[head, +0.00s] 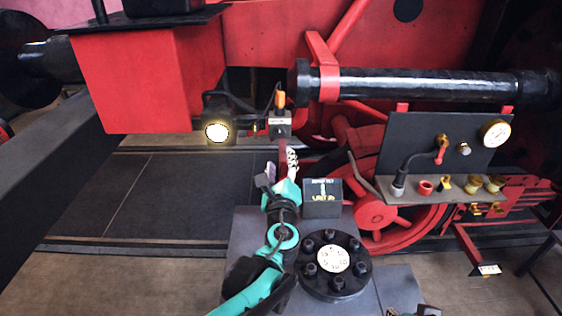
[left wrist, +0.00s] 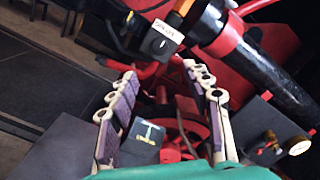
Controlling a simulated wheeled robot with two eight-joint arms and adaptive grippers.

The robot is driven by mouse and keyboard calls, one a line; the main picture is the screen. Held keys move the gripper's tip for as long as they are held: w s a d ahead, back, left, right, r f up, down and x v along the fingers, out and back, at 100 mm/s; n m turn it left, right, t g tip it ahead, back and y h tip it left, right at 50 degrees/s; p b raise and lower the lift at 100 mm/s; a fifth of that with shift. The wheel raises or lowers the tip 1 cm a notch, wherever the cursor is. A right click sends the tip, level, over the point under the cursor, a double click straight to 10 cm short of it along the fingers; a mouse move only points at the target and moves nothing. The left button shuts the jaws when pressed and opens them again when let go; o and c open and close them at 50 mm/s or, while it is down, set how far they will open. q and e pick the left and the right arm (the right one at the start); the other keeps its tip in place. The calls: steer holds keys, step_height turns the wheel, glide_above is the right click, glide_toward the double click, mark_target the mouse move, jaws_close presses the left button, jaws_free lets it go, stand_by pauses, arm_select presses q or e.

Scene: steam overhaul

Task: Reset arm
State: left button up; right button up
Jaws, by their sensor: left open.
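My left arm is teal and reaches up from the bottom of the head view. Its left gripper (head: 282,165) is open and empty; in the left wrist view the left gripper (left wrist: 160,80) shows two pale fingers with purple pads spread apart. Beyond the fingertips is a small dark box (head: 280,124) with an orange top piece, apart from the fingers. The box (left wrist: 160,42) has a white label in the left wrist view. Small pale and dark parts at the bottom edge, perhaps my right gripper (head: 425,310), are mostly cut off.
A black bolted flange (head: 332,264) and a dark labelled block (head: 321,198) stand on a grey surface by my left arm. A lit lamp (head: 217,130) hangs left of the box. A gauge panel (head: 440,143) stands right. Dark floor at left is clear.

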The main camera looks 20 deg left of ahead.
arm_select(q)
steer(key=s+a+f+n+g+b, duration=0.4)
steer(key=s+f+n+b, duration=0.3)
steer(key=f, duration=0.4)
steer(key=s+a+f+n+g+b, duration=0.35)
steer(key=s+f+n, duration=0.25)
steer(key=f+n, duration=0.3)
steer(key=s+d+f+n+g+h+b, duration=0.1)
steer(key=s+d+f+n+h+b, duration=0.1)
steer(key=f, duration=0.5)
steer(key=s+d+f+n+g+h+b, duration=0.2)
steer(key=s+d+f+n+h+b, duration=0.1)
steer(key=s+f, duration=0.5)
steer(key=s+d+n+b, duration=0.1)
steer(key=n+b, duration=0.1)
steer(key=n, duration=0.1)
steer(key=shift+d, duration=0.4)
steer(key=shift+s+f, duration=0.1)
